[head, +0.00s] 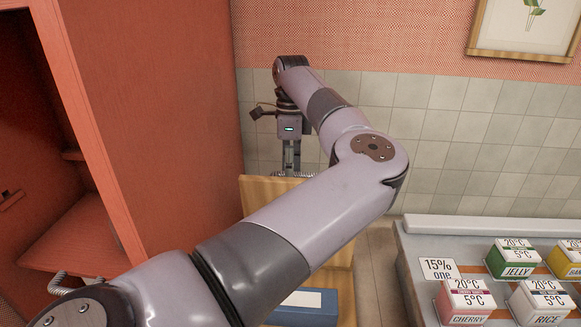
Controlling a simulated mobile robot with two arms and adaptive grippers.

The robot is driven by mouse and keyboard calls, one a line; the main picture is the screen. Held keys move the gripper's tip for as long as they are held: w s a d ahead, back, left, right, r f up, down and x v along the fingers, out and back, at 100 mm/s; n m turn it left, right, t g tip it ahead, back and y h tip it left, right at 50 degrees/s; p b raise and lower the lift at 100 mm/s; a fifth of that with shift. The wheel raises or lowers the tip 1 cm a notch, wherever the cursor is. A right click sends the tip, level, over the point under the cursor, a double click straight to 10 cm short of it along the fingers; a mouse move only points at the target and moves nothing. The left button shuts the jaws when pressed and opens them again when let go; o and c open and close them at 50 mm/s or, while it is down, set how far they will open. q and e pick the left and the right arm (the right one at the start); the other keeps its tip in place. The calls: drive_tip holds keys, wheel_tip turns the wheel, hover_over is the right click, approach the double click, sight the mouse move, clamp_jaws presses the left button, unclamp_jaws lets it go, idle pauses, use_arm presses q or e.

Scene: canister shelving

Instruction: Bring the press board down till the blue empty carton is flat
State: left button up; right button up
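The wooden press board (262,191) stands raised behind my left arm, which hides much of it. The blue carton (318,318) with a white top patch sits low in front of the board, partly covered by the arm and cut by the bottom edge; it looks boxy, not flat. My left gripper (291,168) points down at the far top edge of the board, by a grey coiled piece there. Its fingertips are partly hidden behind the board, so I cannot tell whether they grip anything. My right gripper is out of view.
A red cabinet (155,120) with an open shelf compartment stands at left. At right, a grey counter (405,243) holds labelled cartons, including jelly (514,258), cherry (464,302) and rice (541,304). A tiled wall closes the back. Bare floor (379,270) shows between wood and counter.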

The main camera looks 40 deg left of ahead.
use_arm(q)
clamp_jaws()
idle(0.7)
